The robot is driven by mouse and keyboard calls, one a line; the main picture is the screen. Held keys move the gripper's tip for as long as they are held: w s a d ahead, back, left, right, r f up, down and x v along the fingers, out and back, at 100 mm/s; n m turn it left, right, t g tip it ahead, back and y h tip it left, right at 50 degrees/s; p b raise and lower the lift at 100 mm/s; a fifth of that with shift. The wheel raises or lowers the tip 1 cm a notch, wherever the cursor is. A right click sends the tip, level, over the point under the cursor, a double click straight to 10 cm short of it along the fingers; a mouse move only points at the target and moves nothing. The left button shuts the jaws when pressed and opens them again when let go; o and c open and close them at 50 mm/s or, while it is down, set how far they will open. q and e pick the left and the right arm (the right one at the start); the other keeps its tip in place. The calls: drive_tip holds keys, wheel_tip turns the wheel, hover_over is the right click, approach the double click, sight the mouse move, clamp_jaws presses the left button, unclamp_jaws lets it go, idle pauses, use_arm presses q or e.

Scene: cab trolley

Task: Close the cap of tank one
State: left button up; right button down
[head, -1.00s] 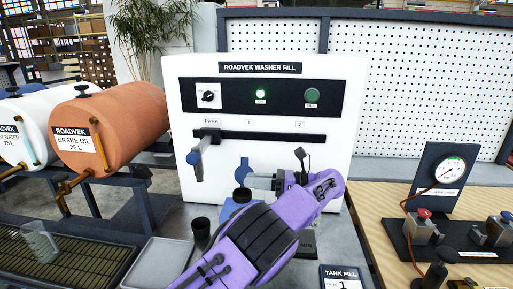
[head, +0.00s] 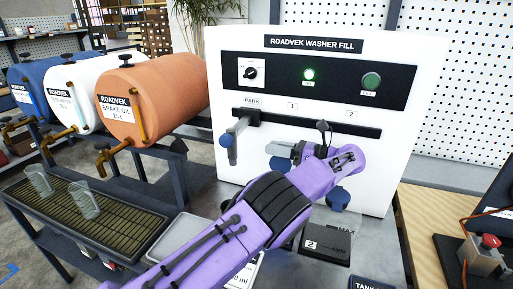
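My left arm comes in from the lower left, and its small grey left gripper (head: 282,149) points left in front of the white washer-fill panel (head: 395,150). A blue round part (head: 280,164), perhaps the cap of tank one, shows just below the fingertips; I cannot tell whether they touch it. Tank one is mostly hidden behind my arm. A second blue part (head: 338,196) shows right of my forearm, above a dark block marked 2 (head: 325,245). The finger gap is too small to read. My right gripper is not in view.
A blue-tipped nozzle (head: 228,148) hangs at PARK on the panel's rail. A green lamp (head: 308,74) is lit. Orange (head: 160,90) and white (head: 85,90) drums stand left, above a grated tray (head: 110,222) with two clear jugs. A gauge board with a red button stands at lower right.

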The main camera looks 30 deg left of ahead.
use_arm(q)
drive_tip(key=shift+w+a+f, duration=0.15)
drive_tip(key=shift+w+f, duration=0.25)
drive_tip(key=shift+w, duration=0.25)
drive_tip(key=shift+s+a+r, duration=0.15)
drive_tip(key=shift+s+r, duration=0.05)
drive_tip(key=shift+s, duration=0.2)
drive_tip(key=shift+c, duration=0.6)
drive_tip(key=shift+s+r, duration=0.1)
drive_tip(key=shift+s, duration=0.05)
clamp_jaws()
drive_tip(key=shift+f, duration=0.3)
